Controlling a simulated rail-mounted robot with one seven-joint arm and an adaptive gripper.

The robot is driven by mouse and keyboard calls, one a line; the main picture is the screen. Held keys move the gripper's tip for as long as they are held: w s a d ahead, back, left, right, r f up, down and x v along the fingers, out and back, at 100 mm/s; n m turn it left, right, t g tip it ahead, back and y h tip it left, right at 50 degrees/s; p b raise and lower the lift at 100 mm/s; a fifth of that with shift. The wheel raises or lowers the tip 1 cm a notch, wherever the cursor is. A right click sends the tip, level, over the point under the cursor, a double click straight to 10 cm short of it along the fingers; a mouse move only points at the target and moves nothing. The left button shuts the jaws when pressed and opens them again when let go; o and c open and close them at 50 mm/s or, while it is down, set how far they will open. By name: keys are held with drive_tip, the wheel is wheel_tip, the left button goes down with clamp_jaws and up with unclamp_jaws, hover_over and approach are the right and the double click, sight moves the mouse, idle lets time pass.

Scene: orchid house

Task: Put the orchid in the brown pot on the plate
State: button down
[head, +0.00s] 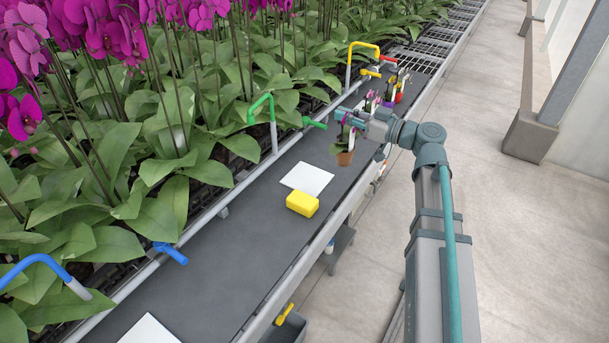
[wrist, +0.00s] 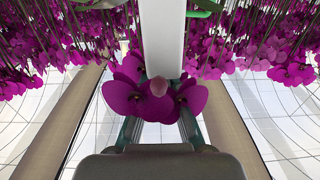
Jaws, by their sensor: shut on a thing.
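The orchid in the brown pot (head: 344,158) is at my gripper (head: 347,122) in the head view. Its brown pot hangs below the jaws, roughly upright; I cannot tell whether its bottom touches the bench. My gripper is shut on the orchid. In the wrist view, magenta blooms (wrist: 125,97) and a white upright strip (wrist: 163,40) are between and beyond the fingers (wrist: 160,130); the pot is hidden there. A flat white square, seemingly the plate (head: 306,179), lies on the bench to the left of and nearer than the pot.
A yellow block (head: 302,204) sits close to the white square on the dark bench (head: 225,243). Another white sheet (head: 148,331) lies at the near end. Several potted orchids (head: 388,92) stand behind my gripper. Green (head: 262,108), yellow and blue pipes line the planted bed.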

drive_tip(key=w+a+f+p, duration=0.4)
drive_tip(key=w+a+f, duration=0.3)
drive_tip(key=a+f, duration=0.5)
drive_tip(key=shift+w+f+p, duration=0.25)
drive_tip(key=shift+f+p, duration=0.1)
drive_tip(key=shift+p, duration=0.05)
drive_tip(key=shift+f+b, duration=0.15)
drive_tip(key=shift+b, duration=0.15)
drive_tip(key=c, duration=1.3)
unclamp_jaws()
drive_tip(key=b+v, duration=0.2)
drive_tip(key=v, duration=1)
